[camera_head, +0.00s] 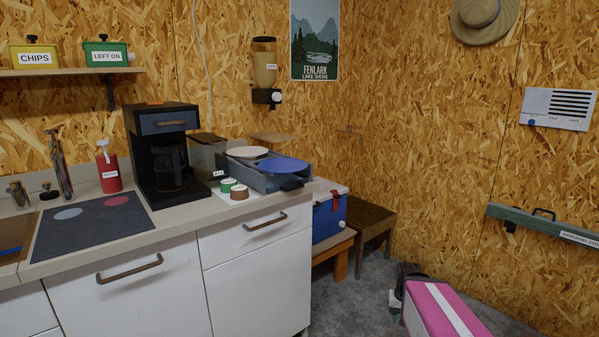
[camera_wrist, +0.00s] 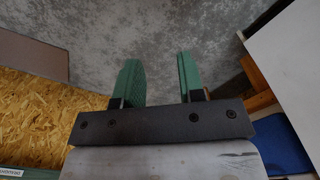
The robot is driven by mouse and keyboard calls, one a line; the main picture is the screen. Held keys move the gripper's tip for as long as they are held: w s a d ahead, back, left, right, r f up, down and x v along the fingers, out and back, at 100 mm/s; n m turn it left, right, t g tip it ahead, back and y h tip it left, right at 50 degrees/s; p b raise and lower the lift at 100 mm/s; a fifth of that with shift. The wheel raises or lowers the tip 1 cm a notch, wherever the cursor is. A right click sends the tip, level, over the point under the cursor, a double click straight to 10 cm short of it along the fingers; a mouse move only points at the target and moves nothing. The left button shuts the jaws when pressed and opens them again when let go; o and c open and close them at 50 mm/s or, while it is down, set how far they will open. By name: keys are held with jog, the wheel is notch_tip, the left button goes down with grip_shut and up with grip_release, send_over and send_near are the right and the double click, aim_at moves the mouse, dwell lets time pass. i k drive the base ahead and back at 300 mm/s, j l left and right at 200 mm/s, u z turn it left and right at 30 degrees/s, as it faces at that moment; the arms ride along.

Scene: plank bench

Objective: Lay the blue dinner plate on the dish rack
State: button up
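The blue dinner plate (camera_head: 283,165) lies slightly tilted at the top of a blue-grey open rack or tub (camera_head: 268,183), at the right end of the counter. I cannot tell exactly what supports the plate. A whitish plate (camera_head: 247,152) lies beside it, to the left. My gripper (camera_wrist: 160,85) is open and empty, its two green fingers apart over bare grey floor in the wrist view. In the head view my gripper (camera_head: 394,302) is low at the lower right, beyond the counter's end and well apart from the plate; its fingers are barely visible there.
A black coffee maker (camera_head: 165,150), a clear bin (camera_head: 205,155) and two small labelled cups (camera_head: 233,189) stand left of the rack. A blue cooler (camera_head: 328,215) on a wooden bench and a slatted stool (camera_head: 365,218) stand past the counter's end. A green rail (camera_head: 545,228) is on the right wall.

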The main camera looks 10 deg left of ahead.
aim_at(276, 166)
jog(key=k+j+z, duration=0.35)
jog(key=k+j, duration=0.3)
jog(key=k+j+z, duration=0.35)
jog(key=k+j, duration=0.25)
jog(key=k, duration=0.1)
